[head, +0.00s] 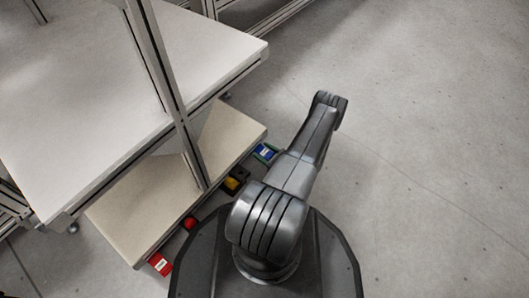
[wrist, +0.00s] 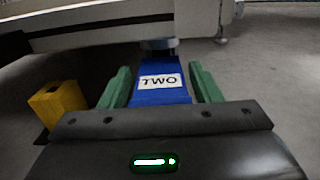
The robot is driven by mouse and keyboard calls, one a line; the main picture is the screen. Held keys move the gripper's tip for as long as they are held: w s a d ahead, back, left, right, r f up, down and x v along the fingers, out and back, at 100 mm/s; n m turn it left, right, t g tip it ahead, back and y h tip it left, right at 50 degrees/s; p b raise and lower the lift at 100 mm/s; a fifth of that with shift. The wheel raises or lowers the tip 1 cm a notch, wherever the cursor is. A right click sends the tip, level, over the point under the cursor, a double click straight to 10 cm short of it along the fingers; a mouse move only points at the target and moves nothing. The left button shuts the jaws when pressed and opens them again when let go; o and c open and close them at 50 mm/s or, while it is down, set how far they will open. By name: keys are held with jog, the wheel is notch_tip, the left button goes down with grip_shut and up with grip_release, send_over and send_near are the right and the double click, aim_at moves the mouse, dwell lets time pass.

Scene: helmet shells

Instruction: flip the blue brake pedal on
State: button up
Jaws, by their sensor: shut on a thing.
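The blue brake pedal (wrist: 160,97) carries a white label reading "TWO" and juts from the edge of the bench's lower shelf. In the head view the pedal (head: 265,151) shows at the shelf's right end, with green at its sides. My gripper (wrist: 160,74) has green fingers, one on each side of the pedal in the wrist view, and is shut on it. The pedal's far end meets a dark mount under the shelf edge. My arm hides most of the gripper in the head view.
A yellow part (wrist: 57,103) sits left of my gripper, and also shows in the head view (head: 233,181). A red round part (head: 190,222) and a red labelled part (head: 160,264) line the shelf edge. A metal upright (head: 178,105) rises beside the shelf. Open floor lies right.

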jog(key=shift+f+t+y, duration=0.3)
jog(key=shift+y, duration=0.1)
